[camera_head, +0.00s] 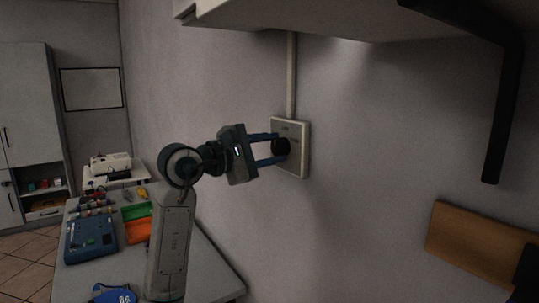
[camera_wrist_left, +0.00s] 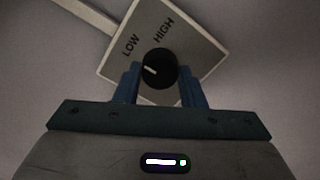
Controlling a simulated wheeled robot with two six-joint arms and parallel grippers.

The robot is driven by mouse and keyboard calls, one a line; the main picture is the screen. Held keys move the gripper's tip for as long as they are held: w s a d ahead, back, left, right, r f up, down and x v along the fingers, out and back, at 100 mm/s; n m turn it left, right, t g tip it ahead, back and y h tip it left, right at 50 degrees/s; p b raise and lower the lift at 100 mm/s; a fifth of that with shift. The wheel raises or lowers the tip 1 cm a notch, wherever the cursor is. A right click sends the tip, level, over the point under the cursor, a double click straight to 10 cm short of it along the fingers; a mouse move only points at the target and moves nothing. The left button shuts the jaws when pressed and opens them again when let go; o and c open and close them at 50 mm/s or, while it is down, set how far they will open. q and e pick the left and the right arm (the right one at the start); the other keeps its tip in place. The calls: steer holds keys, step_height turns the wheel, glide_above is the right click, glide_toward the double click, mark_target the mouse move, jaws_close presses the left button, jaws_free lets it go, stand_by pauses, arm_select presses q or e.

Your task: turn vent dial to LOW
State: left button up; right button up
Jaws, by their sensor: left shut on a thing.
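The vent dial (camera_head: 281,146) is a round black knob on a pale square plate (camera_head: 304,153) fixed to the wall. In the left wrist view the dial (camera_wrist_left: 160,62) shows a short white mark on its left part, lying nearly level and a little below the LOW lettering (camera_wrist_left: 130,45). The HIGH lettering (camera_wrist_left: 163,30) is above the knob. My left gripper (camera_head: 277,148) is shut on the dial, one blue finger on each side; its fingers also show in the left wrist view (camera_wrist_left: 159,86). My right gripper is not in view.
A pale conduit (camera_head: 291,75) runs up the wall from the plate. A shelf or cabinet underside (camera_head: 330,20) hangs above. A table (camera_head: 205,262) at lower left holds a blue case (camera_head: 90,238) and green and orange trays (camera_head: 138,231). A wooden board (camera_head: 470,245) is at right.

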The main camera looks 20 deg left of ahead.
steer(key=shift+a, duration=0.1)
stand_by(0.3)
arm_select(q)
steer(key=o, duration=1)
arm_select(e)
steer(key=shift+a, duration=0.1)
arm_select(q)
steer(key=shift+s+a, duration=0.1)
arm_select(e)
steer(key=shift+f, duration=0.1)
arm_select(q)
steer(key=shift+s+a+f, duration=0.1)
steer(key=shift+s+a, duration=0.1)
steer(key=shift+b+v, duration=2)
steer(key=shift+v, duration=3.05)
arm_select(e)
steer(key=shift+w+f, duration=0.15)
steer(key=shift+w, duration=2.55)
